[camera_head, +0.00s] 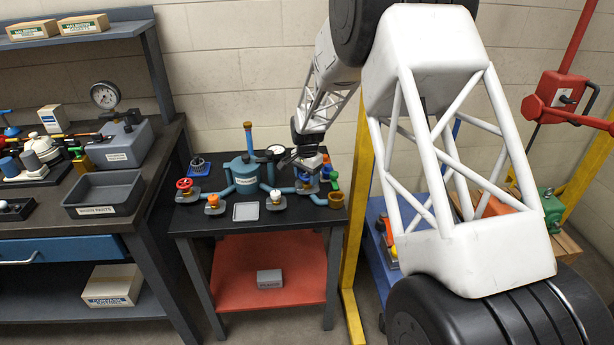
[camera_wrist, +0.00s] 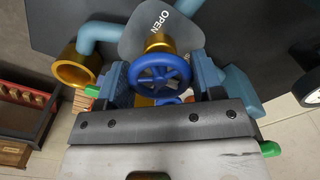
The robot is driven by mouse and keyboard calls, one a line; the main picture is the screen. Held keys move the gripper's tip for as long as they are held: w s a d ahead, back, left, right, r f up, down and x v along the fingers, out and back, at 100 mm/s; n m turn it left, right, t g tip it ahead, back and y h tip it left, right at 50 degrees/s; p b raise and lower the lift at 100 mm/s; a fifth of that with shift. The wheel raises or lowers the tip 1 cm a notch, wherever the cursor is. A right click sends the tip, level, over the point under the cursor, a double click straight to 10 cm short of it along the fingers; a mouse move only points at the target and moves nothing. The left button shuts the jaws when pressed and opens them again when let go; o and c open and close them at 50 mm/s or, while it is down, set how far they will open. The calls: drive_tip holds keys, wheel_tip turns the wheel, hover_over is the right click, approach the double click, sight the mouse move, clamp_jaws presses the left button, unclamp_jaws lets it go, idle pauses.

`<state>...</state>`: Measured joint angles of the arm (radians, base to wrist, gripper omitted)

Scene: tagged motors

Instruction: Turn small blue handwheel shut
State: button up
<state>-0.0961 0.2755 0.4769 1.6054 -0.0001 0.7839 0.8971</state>
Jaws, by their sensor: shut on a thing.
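The small blue handwheel (camera_wrist: 160,72), a spoked wheel on a brass stem, shows near the middle of the wrist view. A grey plate marked OPEN (camera_wrist: 150,32) lies behind it. My gripper (camera_wrist: 161,76) is shut on the handwheel, with one blue-grey finger at each side of its rim. In the head view my gripper (camera_head: 307,160) is over the right rear part of the dark bench (camera_head: 250,222). There the arm and gripper largely hide the handwheel. I cannot tell the wheel's turn angle.
A blue vessel (camera_head: 243,173) with pipes stands left of my gripper. A red handwheel (camera_head: 184,184) and an orange knob (camera_head: 213,201) are farther left. A brass cup-shaped outlet (camera_head: 336,200) is close by on the right, also in the wrist view (camera_wrist: 75,70). A yellow post (camera_head: 355,220) stands right of the bench.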

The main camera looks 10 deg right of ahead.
sight(307, 174)
drive_tip(key=o, duration=0.9)
drive_tip(key=shift+r, duration=0.1)
drive_tip(key=shift+r, duration=3.8)
drive_tip(key=shift+r, duration=0.1)
